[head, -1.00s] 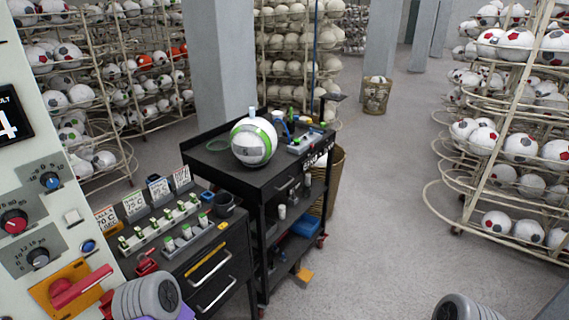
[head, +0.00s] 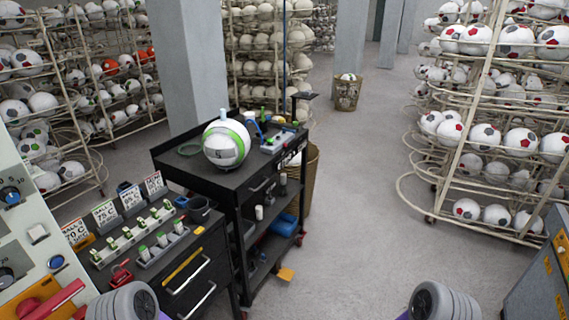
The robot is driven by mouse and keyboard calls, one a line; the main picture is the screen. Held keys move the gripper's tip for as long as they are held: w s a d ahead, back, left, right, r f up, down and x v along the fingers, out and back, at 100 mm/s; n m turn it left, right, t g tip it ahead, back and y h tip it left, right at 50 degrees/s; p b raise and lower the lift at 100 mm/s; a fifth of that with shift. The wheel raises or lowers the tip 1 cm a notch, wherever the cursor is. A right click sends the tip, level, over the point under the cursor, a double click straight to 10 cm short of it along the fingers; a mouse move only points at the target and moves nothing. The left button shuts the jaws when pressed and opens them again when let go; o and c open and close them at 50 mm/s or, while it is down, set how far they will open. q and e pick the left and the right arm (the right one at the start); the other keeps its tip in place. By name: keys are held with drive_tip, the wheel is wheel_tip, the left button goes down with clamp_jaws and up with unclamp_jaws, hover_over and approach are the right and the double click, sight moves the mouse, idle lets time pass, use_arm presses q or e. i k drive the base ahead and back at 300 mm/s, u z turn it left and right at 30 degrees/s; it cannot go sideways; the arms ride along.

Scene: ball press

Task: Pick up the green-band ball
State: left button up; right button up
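The green-band ball (head: 226,144) is white with a green band and a grey panel with a dark mark. It sits on top of the black tool cart (head: 235,180), near its left half, and a small pale blue piece stands at its top. At the bottom edge of the head view, grey rounded parts of my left arm (head: 125,303) and my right arm (head: 440,302) show. Both are well short of the ball and apart from it. The fingers of both grippers are outside the picture.
A lower black drawer unit (head: 200,262) with small green-topped bottles and temperature cards stands in front of the cart. A control panel (head: 30,230) is at left, a grey-blue machine (head: 540,270) at right. Ball racks (head: 500,120) line the sides. Grey floor (head: 350,200) is clear between.

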sight(226, 142)
drive_tip(key=u, duration=2.5)
drive_tip(key=k, duration=1.35)
drive_tip(key=z, duration=1.95)
drive_tip(key=i, duration=0.5)
drive_tip(key=z, duration=0.65)
drive_tip(key=i, duration=1)
